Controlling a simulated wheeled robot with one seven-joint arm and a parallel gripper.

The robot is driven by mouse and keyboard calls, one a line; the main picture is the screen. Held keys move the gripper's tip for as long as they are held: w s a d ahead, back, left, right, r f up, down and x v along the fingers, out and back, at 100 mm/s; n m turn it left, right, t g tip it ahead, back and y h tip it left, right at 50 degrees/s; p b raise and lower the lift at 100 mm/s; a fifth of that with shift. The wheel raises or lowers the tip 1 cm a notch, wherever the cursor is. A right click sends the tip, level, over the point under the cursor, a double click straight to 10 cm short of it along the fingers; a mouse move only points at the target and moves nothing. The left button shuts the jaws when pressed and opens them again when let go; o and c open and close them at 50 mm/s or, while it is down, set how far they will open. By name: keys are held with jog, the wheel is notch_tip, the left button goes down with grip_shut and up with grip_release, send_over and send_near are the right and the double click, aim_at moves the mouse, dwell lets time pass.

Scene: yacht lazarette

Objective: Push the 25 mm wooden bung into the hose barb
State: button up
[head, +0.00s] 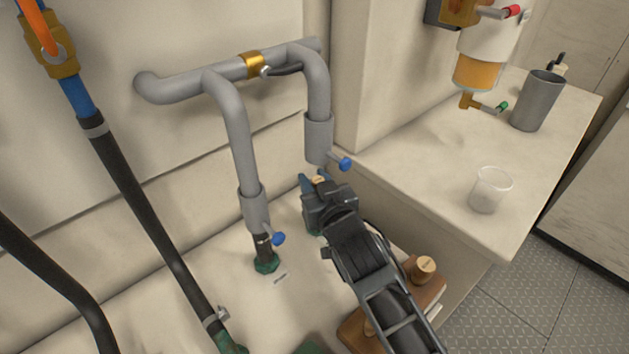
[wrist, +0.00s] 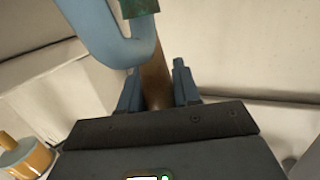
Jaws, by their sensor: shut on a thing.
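My gripper (head: 318,186) is below the lower end of the right grey pipe (head: 318,140), beside its blue lever. It is shut on a wooden bung (head: 318,179), whose pale end shows between the fingers. In the wrist view the brown bung (wrist: 156,82) stands between the two blue-grey fingers. A curved light-blue tube (wrist: 112,38) and a green fitting (wrist: 140,7) lie just beyond it. I cannot tell whether the bung touches either. A green fitting (head: 314,231) is mostly hidden behind the gripper. I cannot make out the hose barb's opening.
The left grey pipe (head: 240,140) runs down to a green fitting (head: 267,263). A wooden block (head: 433,292) holding a bung (head: 424,269) is beside my arm. The counter at right carries a clear cup (head: 490,190) and a grey tumbler (head: 537,100). Black hoses stand at left.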

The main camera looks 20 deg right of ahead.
jog(key=shift+s+f+b, duration=0.1)
jog(key=shift+f+b, duration=1.3)
jog(key=shift+f, duration=0.35)
jog(key=o, duration=1.1)
jog(key=shift+a+r, duration=0.1)
jog(key=shift+r, duration=0.05)
jog(key=shift+s, duration=0.1)
